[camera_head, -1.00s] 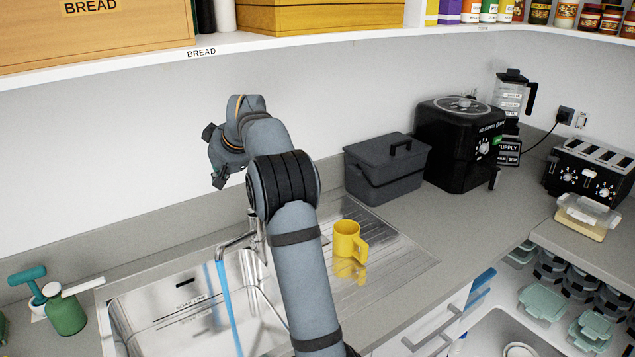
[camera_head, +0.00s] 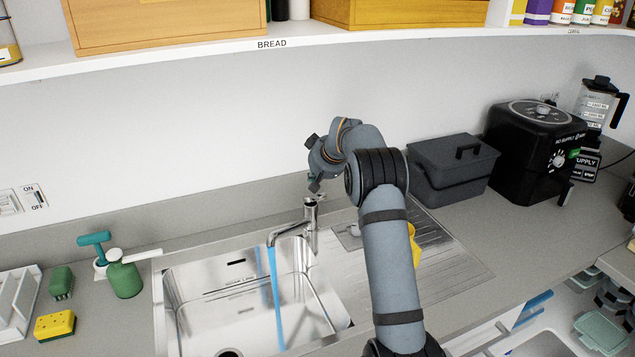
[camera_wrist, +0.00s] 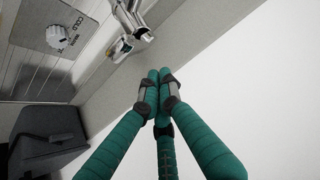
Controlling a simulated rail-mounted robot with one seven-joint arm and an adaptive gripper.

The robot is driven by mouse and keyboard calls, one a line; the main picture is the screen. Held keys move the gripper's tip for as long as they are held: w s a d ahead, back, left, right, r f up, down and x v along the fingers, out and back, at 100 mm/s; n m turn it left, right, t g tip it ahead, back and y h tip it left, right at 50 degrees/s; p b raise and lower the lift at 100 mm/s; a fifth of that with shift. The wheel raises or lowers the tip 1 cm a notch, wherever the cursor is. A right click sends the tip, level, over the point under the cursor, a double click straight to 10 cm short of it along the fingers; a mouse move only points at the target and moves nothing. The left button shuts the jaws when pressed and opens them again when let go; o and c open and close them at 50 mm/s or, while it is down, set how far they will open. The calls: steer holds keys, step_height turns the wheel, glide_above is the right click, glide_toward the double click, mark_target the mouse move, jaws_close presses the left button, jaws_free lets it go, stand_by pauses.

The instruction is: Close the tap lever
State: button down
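The chrome tap (camera_head: 310,222) stands behind the sink, and a blue stream of water (camera_head: 276,300) runs from its spout into the basin. Its small lever (camera_head: 319,197) is on top. My gripper (camera_head: 315,184) is just above the tap in the head view, partly hidden by my wrist. In the wrist view, the teal fingers of my gripper (camera_wrist: 157,76) are together at the tips with nothing between them. The tap (camera_wrist: 130,22) is ahead of the fingertips and a little left, apart from them. Whether the lever is touched is not clear in the head view.
The steel sink (camera_head: 172,310) has a drainboard (camera_head: 455,262) at its right. A yellow mug (camera_head: 415,246) is mostly behind my arm. A dark grey box (camera_head: 452,170) stands against the wall. A green soap dispenser (camera_head: 124,276) is at left. A shelf (camera_head: 330,45) runs overhead.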

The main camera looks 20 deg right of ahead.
mark_target(315, 197)
steer(key=shift+s+f, duration=0.55)
steer(key=shift+s, duration=0.2)
steer(key=shift+s+f, duration=0.15)
steer(key=shift+f, duration=0.3)
steer(key=shift+d+f+b, duration=0.1)
steer(key=shift+f+b, duration=0.05)
steer(key=shift+b, duration=0.15)
steer(key=shift+s+f+b, duration=0.2)
steer(key=shift+f+b, duration=0.1)
steer(key=shift+b, duration=0.9)
steer(key=shift+r+t+b, duration=0.15)
steer(key=shift+t+b, duration=0.15)
steer(key=shift+b, duration=0.15)
steer(key=shift+s, duration=0.1)
